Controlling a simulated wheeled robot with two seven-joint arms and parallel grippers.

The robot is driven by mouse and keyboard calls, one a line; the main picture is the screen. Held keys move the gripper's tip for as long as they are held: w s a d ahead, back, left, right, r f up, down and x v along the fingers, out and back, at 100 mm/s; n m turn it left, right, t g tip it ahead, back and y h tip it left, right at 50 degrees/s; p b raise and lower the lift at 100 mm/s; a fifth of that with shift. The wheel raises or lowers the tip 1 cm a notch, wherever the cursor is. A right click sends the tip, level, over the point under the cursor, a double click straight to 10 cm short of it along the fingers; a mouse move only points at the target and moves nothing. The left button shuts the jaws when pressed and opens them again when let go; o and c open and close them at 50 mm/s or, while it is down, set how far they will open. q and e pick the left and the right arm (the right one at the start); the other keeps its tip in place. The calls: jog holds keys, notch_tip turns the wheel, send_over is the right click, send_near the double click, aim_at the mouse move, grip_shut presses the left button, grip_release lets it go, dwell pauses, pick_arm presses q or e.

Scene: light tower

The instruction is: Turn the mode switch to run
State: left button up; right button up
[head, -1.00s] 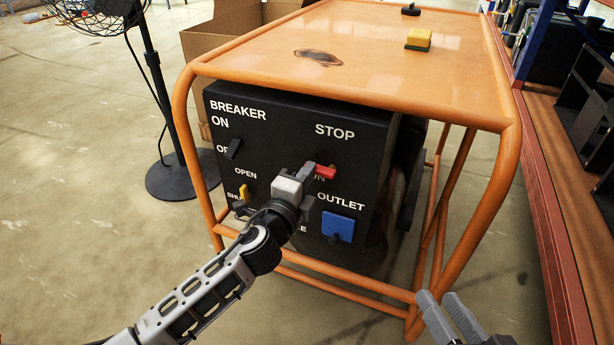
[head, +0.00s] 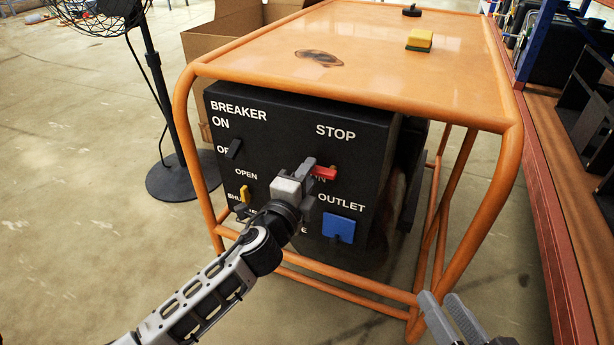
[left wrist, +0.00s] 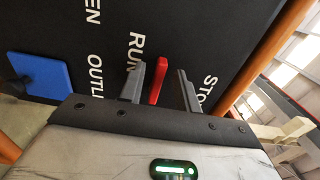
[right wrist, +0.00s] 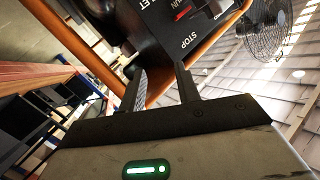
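The mode switch is a red lever (head: 324,172) on the black generator panel (head: 300,120), below the STOP label and beside the RUN label. In the left wrist view the red lever (left wrist: 159,80) stands between the two fingers of my left gripper (left wrist: 160,88), with gaps on both sides. In the head view my left gripper (head: 308,170) is at the panel and hides part of the lever and the RUN label. My right gripper (head: 450,305) is apart from the panel at the lower right. Its fingers (right wrist: 160,80) are spread and empty in the right wrist view.
The panel also has a breaker switch (head: 234,149), a yellow lever (head: 245,195) and a blue outlet cover (head: 338,227). An orange tube frame (head: 190,150) surrounds the generator. A fan (head: 150,90) stands left, and a shelf edge (head: 560,220) runs along the right.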

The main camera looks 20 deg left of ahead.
pick_arm(q)
jog(key=s, duration=1.6)
jog(key=shift+a, duration=0.25)
pick_arm(e)
jog(key=shift+w+r, duration=0.1)
jog(key=shift+r, duration=0.2)
